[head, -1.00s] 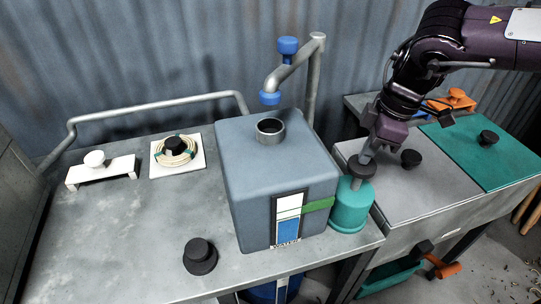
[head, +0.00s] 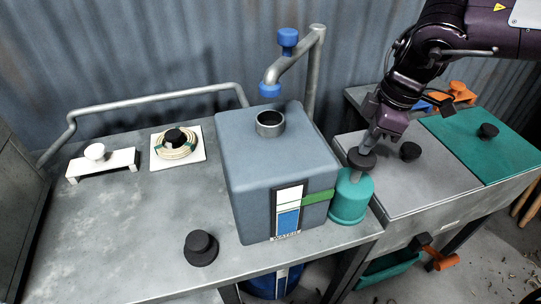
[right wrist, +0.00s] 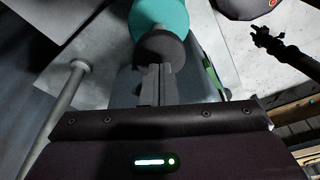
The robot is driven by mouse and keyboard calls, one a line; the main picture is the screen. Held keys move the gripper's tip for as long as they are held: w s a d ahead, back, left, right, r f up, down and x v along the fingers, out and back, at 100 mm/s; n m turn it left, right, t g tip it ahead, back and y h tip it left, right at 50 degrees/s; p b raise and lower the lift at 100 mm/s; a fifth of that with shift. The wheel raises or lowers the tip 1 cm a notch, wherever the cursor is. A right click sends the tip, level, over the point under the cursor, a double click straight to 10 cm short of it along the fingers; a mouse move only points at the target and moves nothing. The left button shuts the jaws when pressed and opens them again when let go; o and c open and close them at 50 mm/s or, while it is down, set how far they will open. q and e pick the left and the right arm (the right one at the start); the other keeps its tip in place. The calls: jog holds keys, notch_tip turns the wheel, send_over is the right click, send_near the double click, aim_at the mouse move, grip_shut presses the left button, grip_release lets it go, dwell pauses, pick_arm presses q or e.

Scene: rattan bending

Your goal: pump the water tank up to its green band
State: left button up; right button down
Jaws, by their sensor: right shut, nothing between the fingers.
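The blue-grey water tank (head: 275,165) stands on the metal bench in the head view. Its front gauge (head: 288,212) shows blue in the lower part and white above; the blue's top looks close under the green band (head: 318,197). The teal pump (head: 350,200) stands upright at the tank's right side, with a black knob (head: 362,160) on a short stem. The pump (right wrist: 160,15) and knob (right wrist: 160,48) also show in the right wrist view. My right gripper (head: 367,146) is shut and empty, its fingertips at the knob; contact is unclear. My left gripper is not in view.
A pipe with a blue valve (head: 287,38) hangs over the tank's open neck (head: 270,122). A grey lid (head: 410,175) and a teal lid (head: 475,145) lie to the right. A black knob (head: 200,248) sits on the bench front. The bench's left part is mostly clear.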

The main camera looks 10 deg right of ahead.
aim_at(362, 162)
jog(key=shift+f+b, duration=2.2)
jog(key=shift+f, duration=0.7)
jog(key=shift+r+p, duration=2.1)
jog(key=shift+r, duration=1.05)
jog(key=shift+f, duration=0.1)
jog(key=shift+f+b, duration=2.6)
jog(key=shift+f, duration=0.45)
jog(key=shift+r+p, duration=2.25)
jog(key=shift+r, duration=0.85)
notch_tip(362, 162, up, 6)
jog(key=p, duration=0.4)
